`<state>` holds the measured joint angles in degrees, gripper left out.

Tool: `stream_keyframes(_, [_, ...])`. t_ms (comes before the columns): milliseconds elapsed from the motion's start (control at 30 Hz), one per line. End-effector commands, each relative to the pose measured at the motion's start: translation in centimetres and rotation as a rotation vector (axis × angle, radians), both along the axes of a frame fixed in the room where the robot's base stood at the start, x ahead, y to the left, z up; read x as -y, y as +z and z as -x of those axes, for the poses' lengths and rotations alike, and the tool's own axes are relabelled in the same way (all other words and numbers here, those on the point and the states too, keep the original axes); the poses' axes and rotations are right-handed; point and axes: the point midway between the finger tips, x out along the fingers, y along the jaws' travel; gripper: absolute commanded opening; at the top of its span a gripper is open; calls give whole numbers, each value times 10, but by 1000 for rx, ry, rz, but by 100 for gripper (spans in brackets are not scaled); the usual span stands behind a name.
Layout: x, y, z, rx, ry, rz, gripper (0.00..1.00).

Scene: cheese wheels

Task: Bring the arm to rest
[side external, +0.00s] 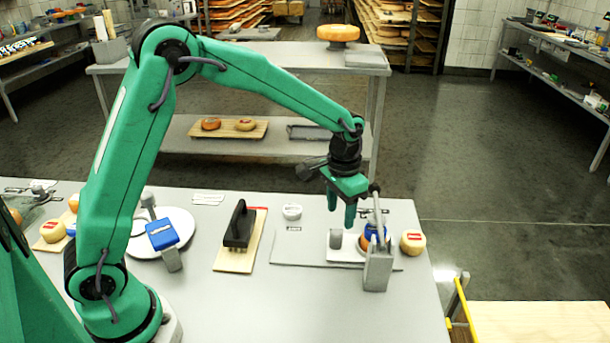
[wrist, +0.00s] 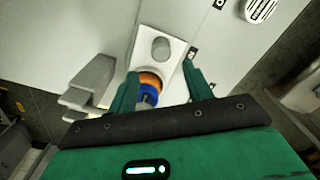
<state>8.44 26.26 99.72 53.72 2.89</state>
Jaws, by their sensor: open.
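My gripper (side external: 340,209) hangs from the green arm above the right part of the grey work table (side external: 310,320). Its two green fingers are apart, with nothing held between them. In the wrist view my gripper (wrist: 160,85) also shows open. Below and beyond the fingers, a small orange cheese with a blue thing on it (wrist: 149,88) sits on a white tray (wrist: 175,55). In the side view the blue-topped cheese (side external: 368,240) is partly hidden behind a grey post (side external: 378,268).
A red-labelled cheese (side external: 413,242) stands right of the post. A board with a black-handled tool (side external: 240,228), a white cup (side external: 292,212) and a white disc with a blue-topped device (side external: 162,234) stand to the left. The table's front middle is clear.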

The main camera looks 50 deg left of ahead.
Motion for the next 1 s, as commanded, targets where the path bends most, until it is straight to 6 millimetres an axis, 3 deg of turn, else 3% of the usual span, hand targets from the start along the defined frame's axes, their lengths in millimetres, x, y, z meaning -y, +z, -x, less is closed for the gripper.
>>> stream_keyframes(467, [-2,8,4,11,5,1,50])
stream_keyframes(667, [-9,33,17,49,19,7,50])
stream_keyframes(1000, [-27,88,62,147,59,20,50])
